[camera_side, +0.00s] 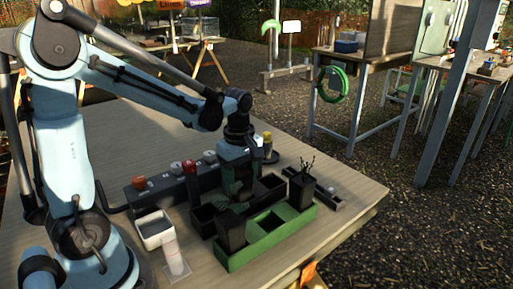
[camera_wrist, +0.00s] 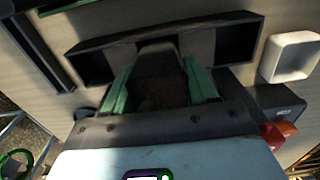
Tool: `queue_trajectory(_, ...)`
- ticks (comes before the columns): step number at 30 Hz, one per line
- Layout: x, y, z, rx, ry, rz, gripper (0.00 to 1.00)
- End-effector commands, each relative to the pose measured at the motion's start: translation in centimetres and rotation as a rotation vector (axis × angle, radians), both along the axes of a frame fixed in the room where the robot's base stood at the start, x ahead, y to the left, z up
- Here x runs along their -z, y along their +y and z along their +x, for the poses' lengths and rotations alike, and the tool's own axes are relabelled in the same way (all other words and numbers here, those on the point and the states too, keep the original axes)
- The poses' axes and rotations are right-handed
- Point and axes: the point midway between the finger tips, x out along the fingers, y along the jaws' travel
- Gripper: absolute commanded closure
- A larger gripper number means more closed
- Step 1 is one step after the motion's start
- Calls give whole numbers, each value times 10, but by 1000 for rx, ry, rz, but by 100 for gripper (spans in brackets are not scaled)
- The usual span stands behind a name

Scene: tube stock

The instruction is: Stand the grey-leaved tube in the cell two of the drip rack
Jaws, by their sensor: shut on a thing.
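My gripper (camera_wrist: 160,90) points down with its green fingers shut on a dark tube (camera_wrist: 158,75), over or in the middle of the black rack (camera_wrist: 95,62). I cannot tell how deep the tube sits, and its leaf colour is too dark to read. In the side view my gripper (camera_side: 238,187) is over the same black rack (camera_side: 203,222), behind the green rack (camera_side: 240,263). The green rack has a black tube (camera_side: 231,235) at its left end, a black tube with dark twigs (camera_side: 302,190) at its right end, and an open cell between. I cannot tell which rack is the drip rack.
A white square cup (camera_side: 153,229) stands at the left; it also shows in the wrist view (camera_wrist: 290,57). A dark box with a red knob (camera_side: 188,167) lies behind the racks. A narrow black tray (camera_side: 333,202) lies at right. The table's right front is clear.

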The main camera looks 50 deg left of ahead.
Motion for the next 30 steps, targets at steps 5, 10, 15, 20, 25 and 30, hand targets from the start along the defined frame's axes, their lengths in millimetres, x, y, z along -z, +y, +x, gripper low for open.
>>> queue_trajectory(5,0,0,0,0,0,0,78)
queue_trajectory(10,1,0,0,0,0,0,78)
queue_trajectory(15,3,0,0,0,0,0,78)
queue_trajectory(20,4,0,0,0,0,0,78)
queue_trajectory(25,6,0,0,0,0,0,41)
queue_trajectory(30,6,0,0,0,0,0,15)
